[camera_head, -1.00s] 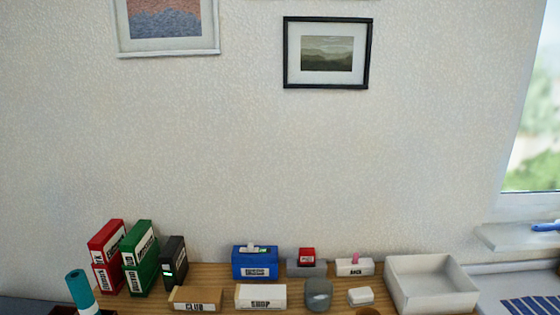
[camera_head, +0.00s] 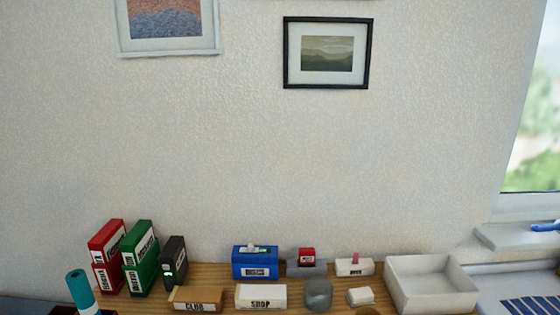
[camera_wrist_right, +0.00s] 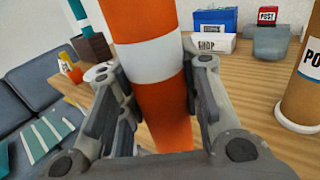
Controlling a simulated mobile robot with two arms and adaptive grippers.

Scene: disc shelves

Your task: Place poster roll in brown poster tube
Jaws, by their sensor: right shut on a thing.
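An orange poster roll with a white band (camera_wrist_right: 155,62) fills the middle of the right wrist view, its top and bottom out of frame. My right gripper (camera_wrist_right: 157,98) is shut on it, with one finger on each side. The brown poster tube (camera_wrist_right: 303,92) stands upright at the right edge of the right wrist view, with a white label, a pale base ring and its top cut off. The roll is apart from the tube, to its left. A small brown rim (camera_head: 368,311) at the bottom of the head view may be the tube's top. My left gripper is in neither view.
A teal roll (camera_head: 80,290) stands at the far left. On the wooden desk are red (camera_head: 107,258) and green boxes (camera_head: 140,258), a blue box (camera_head: 255,262), a white SHOP box (camera_head: 261,297) and an empty white tray (camera_head: 432,308). Bare wood (camera_wrist_right: 240,80) lies between roll and tube.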

